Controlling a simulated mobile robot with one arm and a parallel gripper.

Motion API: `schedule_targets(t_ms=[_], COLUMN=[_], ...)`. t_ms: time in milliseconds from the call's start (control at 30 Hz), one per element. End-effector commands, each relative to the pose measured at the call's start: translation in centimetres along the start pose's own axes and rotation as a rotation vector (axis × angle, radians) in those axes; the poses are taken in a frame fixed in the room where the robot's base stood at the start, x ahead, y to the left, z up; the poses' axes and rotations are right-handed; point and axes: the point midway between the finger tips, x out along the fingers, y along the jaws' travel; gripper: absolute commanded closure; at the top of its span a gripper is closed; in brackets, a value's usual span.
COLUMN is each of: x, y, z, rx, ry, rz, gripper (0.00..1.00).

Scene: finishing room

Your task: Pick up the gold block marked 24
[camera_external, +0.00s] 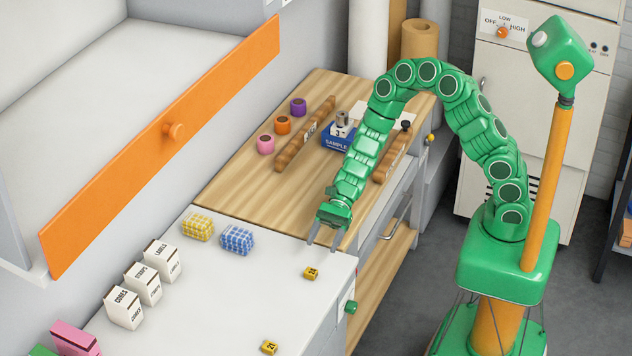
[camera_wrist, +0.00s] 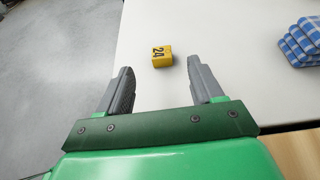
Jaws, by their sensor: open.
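The gold block marked 24 (camera_wrist: 162,57) lies on the white counter, close to its edge. In the external view the small gold block (camera_external: 311,273) near the counter's right edge appears to be the same one; its mark is too small to read there. My gripper (camera_external: 324,245) is open and empty, above the counter near its border with the wooden top. In the wrist view the gripper (camera_wrist: 164,92) has its fingers apart, with the block beyond the fingertips, between their lines and apart from them. A second gold block (camera_external: 269,347) lies nearer the front of the counter.
A blue checked bundle (camera_external: 237,240) and a yellow one (camera_external: 198,227) lie left of my gripper. White labelled boxes (camera_external: 143,284) stand along the wall. An orange-fronted drawer (camera_external: 160,150) overhangs the left. The white counter (camera_external: 215,300) is clear around the block.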

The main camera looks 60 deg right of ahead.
Motion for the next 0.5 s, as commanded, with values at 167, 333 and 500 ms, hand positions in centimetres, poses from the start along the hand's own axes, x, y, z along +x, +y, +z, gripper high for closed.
schedule_targets(t_ms=[167, 333, 500], x=[0.4, 1.3, 2.6], y=[-0.4, -0.4, -0.3], z=[-1.1, -1.2, -1.2], rx=[0.042, 0.045, 0.046], ry=[0.003, 0.003, 0.002], rz=[-0.016, -0.016, -0.016], gripper=[0.34, 0.34, 0.34])
